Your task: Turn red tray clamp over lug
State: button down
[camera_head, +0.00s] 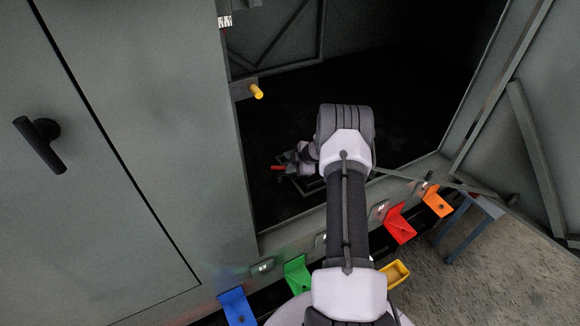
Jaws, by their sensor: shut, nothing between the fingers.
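The red tray clamp (278,168) shows as a small red bar low inside the dark enclosure, left of my wrist. My gripper (289,163) is at the inner end of the bar. Whether it touches the bar I cannot tell. My gripper looks shut, with nothing seen between its fingers. Part of a tray frame (308,187) shows below my gripper. The lug cannot be made out, and my wrist and forearm hide much of the tray.
A closed grey door with a black handle (40,143) stands at left. A yellow peg (257,91) juts from the opening's left edge. Blue (237,306), green (297,274), red (399,224) and orange (436,201) brackets line the sill.

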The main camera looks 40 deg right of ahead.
jog(key=shift+w+d+n+p, duration=0.3)
jog(key=shift+w+d+p, duration=0.15)
jog(key=shift+d+p, duration=0.3)
jog(key=shift+w+d, duration=0.2)
jog(key=shift+d, duration=0.1)
jog(key=shift+a, duration=0.1)
